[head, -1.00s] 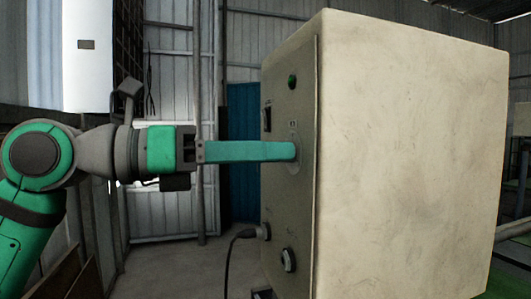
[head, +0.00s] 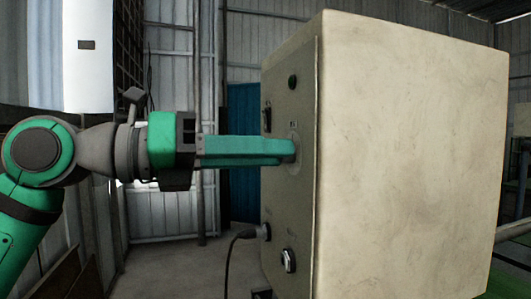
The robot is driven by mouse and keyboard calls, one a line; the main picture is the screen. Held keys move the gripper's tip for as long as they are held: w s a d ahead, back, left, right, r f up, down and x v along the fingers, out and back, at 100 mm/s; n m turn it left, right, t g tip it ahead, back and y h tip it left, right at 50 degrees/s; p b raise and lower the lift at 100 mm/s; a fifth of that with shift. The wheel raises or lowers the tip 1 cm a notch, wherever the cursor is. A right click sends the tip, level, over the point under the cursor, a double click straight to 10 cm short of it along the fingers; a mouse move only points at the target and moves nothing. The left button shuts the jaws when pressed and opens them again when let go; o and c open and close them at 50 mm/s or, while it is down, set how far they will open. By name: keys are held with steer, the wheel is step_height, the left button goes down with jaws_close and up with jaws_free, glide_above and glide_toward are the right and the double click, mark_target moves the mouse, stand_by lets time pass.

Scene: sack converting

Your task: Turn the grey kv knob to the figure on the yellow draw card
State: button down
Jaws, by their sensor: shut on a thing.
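My gripper (head: 290,150) reaches from the left to the front panel of a cream cabinet (head: 410,150). Its green fingers are closed around the grey kv knob (head: 290,157), which is mostly hidden by them; only a dark bit shows at the fingertips. A pale round dial plate (head: 296,142) shows behind the fingertips, its figures too small to read. The yellow draw card is not seen in this view.
Above the knob are a dark green round lamp or button (head: 292,82) and a black switch (head: 267,118). The cable hangs down in front of the panel.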

steer(key=c, duration=1.5)
jaws_free()
steer(key=shift+c, duration=0.2)
steer(key=shift+a, duration=0.1)
steer(key=v, duration=1)
steer(key=shift+s+a, duration=0.15)
steer(key=shift+a, duration=0.15)
